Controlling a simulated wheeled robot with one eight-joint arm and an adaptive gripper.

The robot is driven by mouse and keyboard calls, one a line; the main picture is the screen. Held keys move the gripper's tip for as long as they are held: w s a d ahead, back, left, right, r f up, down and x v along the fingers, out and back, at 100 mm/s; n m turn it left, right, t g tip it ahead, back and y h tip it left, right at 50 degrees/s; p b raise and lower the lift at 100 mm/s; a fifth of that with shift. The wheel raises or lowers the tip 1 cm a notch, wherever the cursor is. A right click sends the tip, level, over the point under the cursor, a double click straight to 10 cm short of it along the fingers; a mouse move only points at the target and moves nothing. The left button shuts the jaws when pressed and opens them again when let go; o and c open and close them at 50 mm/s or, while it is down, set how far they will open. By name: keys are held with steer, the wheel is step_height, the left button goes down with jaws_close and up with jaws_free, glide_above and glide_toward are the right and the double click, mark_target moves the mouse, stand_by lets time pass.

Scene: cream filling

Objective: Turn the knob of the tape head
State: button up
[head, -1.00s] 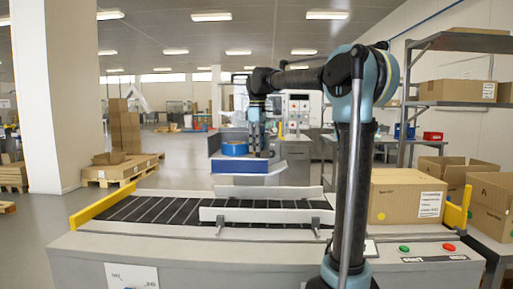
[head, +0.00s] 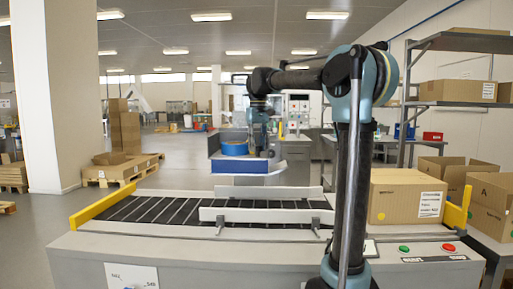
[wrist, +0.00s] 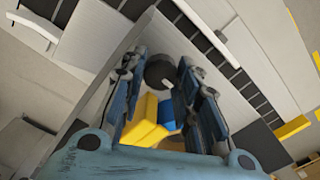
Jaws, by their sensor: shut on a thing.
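My gripper (head: 262,148) hangs down from the forearm beyond the far rail of the conveyor, small in the head view. In the wrist view its two dark blue fingers (wrist: 165,76) stand on both sides of a dark round knob (wrist: 159,68), with the tips close around it. The gripper is shut on this knob. A grey surface lies behind the knob. A yellow part (wrist: 147,122) and a blue part (wrist: 168,112) show between the fingers, lower in the picture. The knob cannot be made out in the head view.
The conveyor (head: 150,210) with light guide rails (head: 262,216) lies in front, a yellow bar (head: 100,206) at its left end. A cardboard box (head: 395,198) stands on its right. A blue tub (head: 235,148) sits beyond, left of my gripper.

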steer(key=shift+w, duration=0.1)
stand_by(0.5)
steer(key=o, duration=0.8)
step_height(320, 180, up, 12)
steer(key=shift+f, duration=0.1)
stand_by(0.4)
